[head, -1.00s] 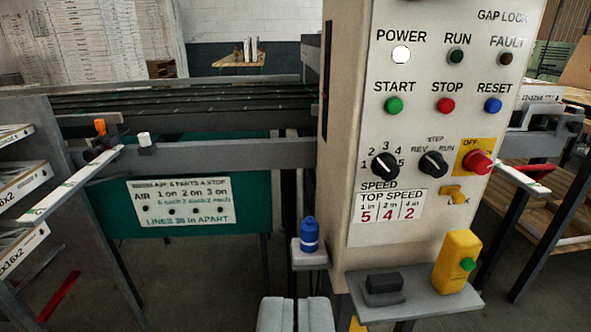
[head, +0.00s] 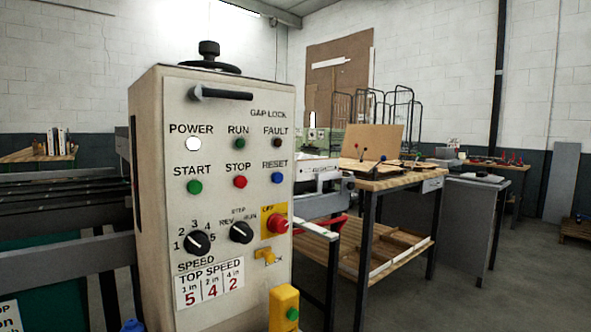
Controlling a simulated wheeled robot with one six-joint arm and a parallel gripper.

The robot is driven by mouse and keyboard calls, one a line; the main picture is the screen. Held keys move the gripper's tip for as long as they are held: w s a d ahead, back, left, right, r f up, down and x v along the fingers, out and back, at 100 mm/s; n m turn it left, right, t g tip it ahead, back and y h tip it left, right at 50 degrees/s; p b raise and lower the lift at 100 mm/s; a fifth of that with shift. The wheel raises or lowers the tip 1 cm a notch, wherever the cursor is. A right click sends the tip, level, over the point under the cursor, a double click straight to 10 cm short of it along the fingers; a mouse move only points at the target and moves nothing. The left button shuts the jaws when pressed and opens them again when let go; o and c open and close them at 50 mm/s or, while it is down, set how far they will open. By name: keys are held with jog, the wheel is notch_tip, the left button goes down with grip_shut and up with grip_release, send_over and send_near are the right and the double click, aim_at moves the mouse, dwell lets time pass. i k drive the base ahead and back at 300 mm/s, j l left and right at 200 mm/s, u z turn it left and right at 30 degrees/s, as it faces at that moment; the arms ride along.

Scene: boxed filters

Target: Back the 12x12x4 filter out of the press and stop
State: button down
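The press's beige control cabinet (head: 160,290) fills the left half of the view. Its POWER lamp (head: 193,144) glows white; the RUN lamp (head: 239,144) and FAULT lamp (head: 277,143) look dark. Below are the green START button (head: 194,187), red STOP button (head: 240,182) and blue RESET button (head: 277,178). A black SPEED knob (head: 197,242) and a black STEP/REV/RUN selector (head: 241,233) sit lower; I cannot tell the selector's exact setting. A white boxed item (head: 316,178) shows partly behind the cabinet's right side; its label is unreadable. My gripper is out of view.
A red OFF knob (head: 278,224) on yellow and a yellow box with a green button (head: 284,308) are at the cabinet's right. A wooden workbench (head: 385,182) stands beyond on the right. The dark press bed (head: 60,200) lies left. Grey floor (head: 440,300) is open at right.

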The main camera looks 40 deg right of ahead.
aim_at(305, 167)
jog(key=i+l+z, duration=0.2)
jog(key=i+l, duration=0.55)
jog(key=l, duration=0.45)
jog(key=i+l+z, duration=0.15)
jog(key=i+l, duration=0.65)
jog(key=l, duration=0.25)
jog(key=i+l+z, duration=0.2)
jog(key=i+l, duration=0.65)
jog(key=l, duration=0.15)
